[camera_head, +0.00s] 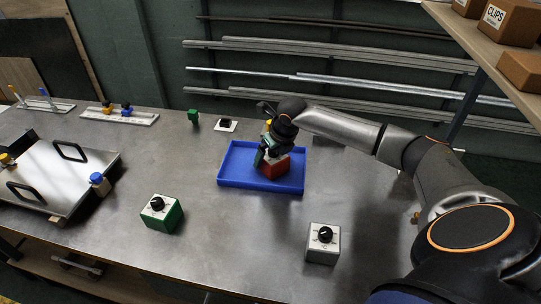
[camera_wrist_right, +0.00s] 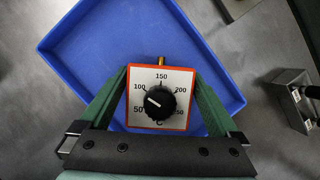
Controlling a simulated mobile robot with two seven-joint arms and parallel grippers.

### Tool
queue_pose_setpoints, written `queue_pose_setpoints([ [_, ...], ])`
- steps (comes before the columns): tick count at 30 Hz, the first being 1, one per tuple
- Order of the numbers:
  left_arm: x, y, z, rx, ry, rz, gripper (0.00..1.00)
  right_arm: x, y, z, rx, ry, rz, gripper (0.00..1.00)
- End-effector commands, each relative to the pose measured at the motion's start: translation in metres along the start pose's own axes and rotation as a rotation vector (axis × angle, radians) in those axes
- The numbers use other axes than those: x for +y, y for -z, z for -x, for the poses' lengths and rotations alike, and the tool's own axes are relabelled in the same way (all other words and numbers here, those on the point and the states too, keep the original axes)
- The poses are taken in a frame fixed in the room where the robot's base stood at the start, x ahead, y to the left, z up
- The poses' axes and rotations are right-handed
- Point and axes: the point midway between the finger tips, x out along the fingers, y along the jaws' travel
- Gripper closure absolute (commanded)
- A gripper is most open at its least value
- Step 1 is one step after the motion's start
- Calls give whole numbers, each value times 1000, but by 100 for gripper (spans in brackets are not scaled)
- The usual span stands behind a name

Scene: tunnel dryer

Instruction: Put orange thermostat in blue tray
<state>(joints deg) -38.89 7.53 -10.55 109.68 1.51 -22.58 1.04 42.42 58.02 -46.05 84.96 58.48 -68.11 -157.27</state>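The orange thermostat (camera_wrist_right: 134,72), a red-orange box with a white dial face and black knob, also shows in the head view (camera_head: 273,169). My right gripper (camera_head: 270,154) is over the blue tray (camera_head: 235,182), its green fingers (camera_wrist_right: 160,100) against both sides of the thermostat. The wrist view shows the blue tray (camera_wrist_right: 85,45) beneath and around it. The thermostat is within the tray's outline; I cannot tell whether it touches the tray floor. My left gripper is not in view.
A green thermostat (camera_head: 162,213) and a white-grey thermostat (camera_head: 323,243) stand in front of the tray. A metal plate with black handles (camera_head: 62,175) lies at the left. A small green block (camera_head: 194,116) and a black switch (camera_head: 226,125) sit behind. The table's front middle is clear.

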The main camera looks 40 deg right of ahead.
Motion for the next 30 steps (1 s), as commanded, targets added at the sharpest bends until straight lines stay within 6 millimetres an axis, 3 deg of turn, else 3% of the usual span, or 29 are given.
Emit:
queue_pose_setpoints([
  [11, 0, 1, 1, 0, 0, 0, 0, 0, -1, 10, -3, 0, 0, 0],
  [24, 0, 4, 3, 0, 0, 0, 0, 0, -1, 97, -3, 2, 0, 0],
  [30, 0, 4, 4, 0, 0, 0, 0, 0, -1, 118, -2, 0, 0, 0],
])
